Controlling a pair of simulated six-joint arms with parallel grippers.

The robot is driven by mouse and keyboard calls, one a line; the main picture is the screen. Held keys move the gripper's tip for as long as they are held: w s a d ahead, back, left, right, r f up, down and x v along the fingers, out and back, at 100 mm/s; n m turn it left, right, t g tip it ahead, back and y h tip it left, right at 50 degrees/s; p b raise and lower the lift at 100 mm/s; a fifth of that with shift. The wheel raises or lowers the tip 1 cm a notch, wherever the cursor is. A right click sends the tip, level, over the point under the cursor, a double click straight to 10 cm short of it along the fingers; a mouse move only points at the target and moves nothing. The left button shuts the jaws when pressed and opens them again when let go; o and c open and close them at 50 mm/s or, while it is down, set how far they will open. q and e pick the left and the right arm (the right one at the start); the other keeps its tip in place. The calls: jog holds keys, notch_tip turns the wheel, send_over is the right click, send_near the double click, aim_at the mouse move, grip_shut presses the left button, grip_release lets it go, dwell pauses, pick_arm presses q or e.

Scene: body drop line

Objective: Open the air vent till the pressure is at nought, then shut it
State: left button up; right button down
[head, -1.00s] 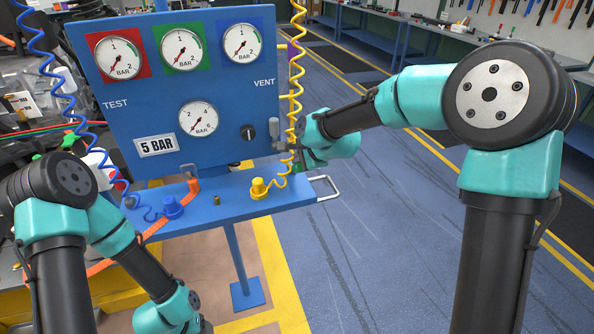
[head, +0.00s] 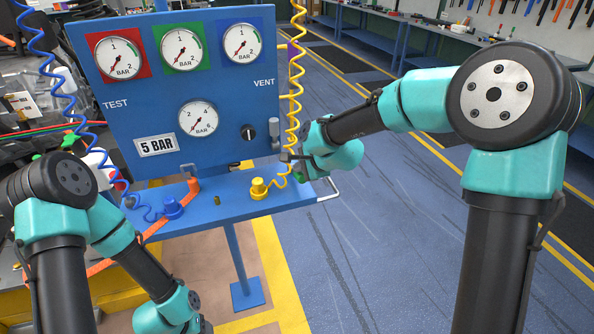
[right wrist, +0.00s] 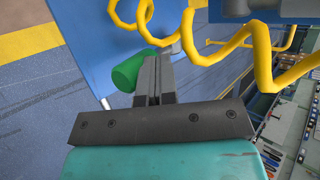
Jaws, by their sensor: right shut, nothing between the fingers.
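The blue test panel (head: 219,101) stands upright with the word VENT (head: 264,82) at its right. A black knob (head: 248,132) sits below that word, and a grey fitting (head: 274,128) is at the panel's right edge. The lower gauge (head: 198,118) and the three upper ones have needles pointing down-left, near the low end. My right gripper (head: 287,157) is just below and right of the grey fitting. In the right wrist view its fingers (right wrist: 152,78) are shut and empty, beside a green cylinder (right wrist: 134,72). My left gripper is out of view below.
A metal handle (head: 331,188) juts out right.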

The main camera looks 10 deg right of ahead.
jog(key=shift+s+f, duration=0.25)
jog(key=shift+f, duration=0.05)
jog(key=shift+r, duration=0.15)
jog(key=shift+w+r, duration=0.15)
jog(key=shift+r, duration=0.3)
jog(key=v, duration=0.6)
dwell(0.8)
